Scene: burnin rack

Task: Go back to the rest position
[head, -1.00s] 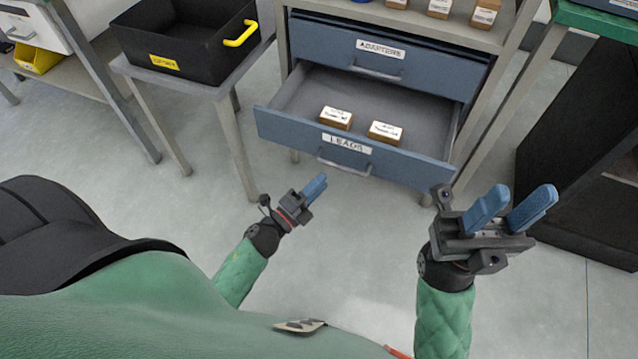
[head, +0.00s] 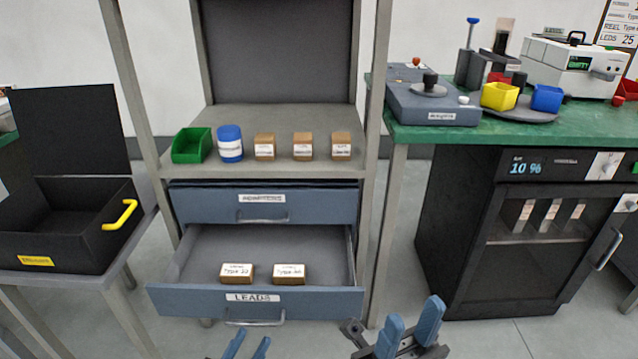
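My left gripper (head: 246,347) shows at the bottom edge, in front of the open LEADS drawer (head: 190,299). Its two blue fingers are apart with nothing between them; the rest of it is cut off. My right gripper (head: 409,330) is at the bottom, right of the drawer, with its blue fingers apart and empty. Both are clear of the drawer. The LEADS drawer is pulled out and holds two small labelled brown boxes, a left box (head: 237,274) and a right box (head: 288,274).
The shelf holds a green bin (head: 192,146), a blue-lidded jar (head: 230,144) and three brown boxes (head: 302,146). A black open box (head: 60,225) stands on the left. On the right are a green bench (head: 400,137) and a black cabinet (head: 460,240). Floor shows between rack and cabinet.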

